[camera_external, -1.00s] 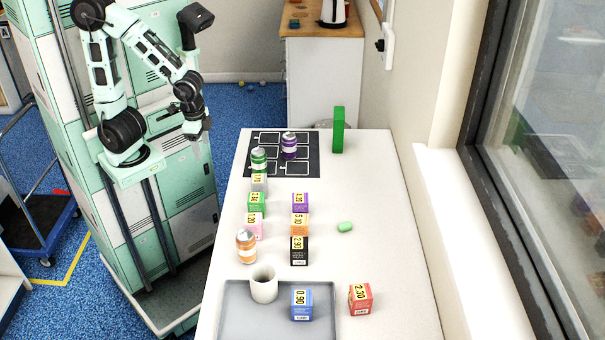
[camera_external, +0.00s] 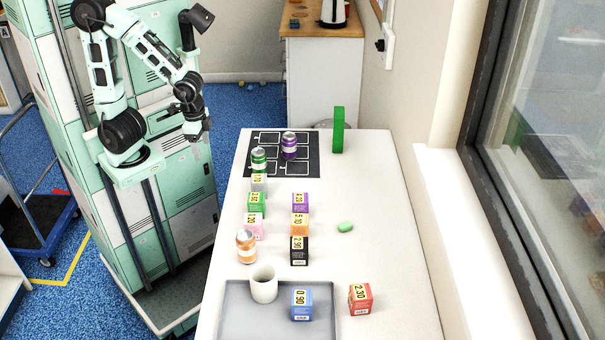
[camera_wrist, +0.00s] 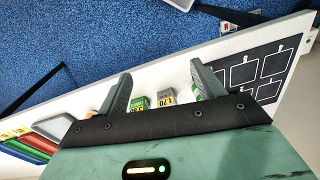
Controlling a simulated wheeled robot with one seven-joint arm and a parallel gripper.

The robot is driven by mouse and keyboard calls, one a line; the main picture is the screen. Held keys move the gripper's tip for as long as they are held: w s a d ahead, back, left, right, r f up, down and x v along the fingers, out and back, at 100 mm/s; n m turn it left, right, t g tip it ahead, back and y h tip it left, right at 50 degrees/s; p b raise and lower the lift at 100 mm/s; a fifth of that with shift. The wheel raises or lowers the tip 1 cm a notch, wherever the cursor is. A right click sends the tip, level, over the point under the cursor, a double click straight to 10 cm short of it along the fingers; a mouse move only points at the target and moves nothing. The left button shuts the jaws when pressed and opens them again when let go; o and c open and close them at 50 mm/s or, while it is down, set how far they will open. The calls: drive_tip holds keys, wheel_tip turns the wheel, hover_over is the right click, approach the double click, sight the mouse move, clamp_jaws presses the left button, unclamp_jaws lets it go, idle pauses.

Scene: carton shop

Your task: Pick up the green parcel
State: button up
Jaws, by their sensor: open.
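The green parcel (camera_external: 256,203) is a small green carton with a yellow price label. It stands on the white table, in the left row of goods, between a grey carton (camera_external: 259,183) and a pink carton (camera_external: 253,227). In the wrist view the green parcel (camera_wrist: 139,104) shows partly, between my fingers and nearer the left one, beside the grey carton (camera_wrist: 166,97). My gripper (camera_external: 201,132) is off the table's left edge, apart from the parcel.
A green can (camera_external: 258,160) and a purple can (camera_external: 289,146) stand on the black mat (camera_external: 312,167). An orange can (camera_external: 246,246) is nearer the grey tray (camera_external: 234,310). A tall green block (camera_external: 338,130) stands at the back. The table's right side is mostly clear.

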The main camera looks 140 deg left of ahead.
drive_tip(key=o, duration=0.6)
drive_tip(key=shift+c, duration=0.2)
wheel_tip(320, 180, up, 12)
drive_tip(key=t+y+p, duration=0.2)
drive_tip(key=t+p, duration=0.1)
drive_tip(key=p, duration=1.7)
hover_over(341, 106)
drive_tip(key=s+d, duration=0.4)
drive_tip(key=d, duration=0.1)
drive_tip(key=shift+n, duration=0.4)
drive_tip(key=b+x, duration=0.1)
drive_tip(key=x, duration=0.3)
drive_tip(key=b+x, duration=0.2)
drive_tip(key=x, duration=0.2)
drive_tip(key=a+b+x, duration=0.1)
drive_tip(key=x, duration=0.3)
drive_tip(key=shift+a+r+b, duration=0.1)
drive_tip(key=shift+b, duration=0.25)
drive_tip(key=shift+w+a+f, duration=0.15)
drive_tip(key=shift+w+f, duration=0.1)
drive_tip(key=shift+f, duration=0.2)
drive_tip(key=b+x, duration=0.2)
drive_tip(key=x, duration=0.2)
drive_tip(key=shift+s+f, duration=0.1)
drive_tip(key=shift+f, duration=0.15)
drive_tip(key=shift+a+f, duration=0.1)
drive_tip(key=shift+f, duration=0.25)
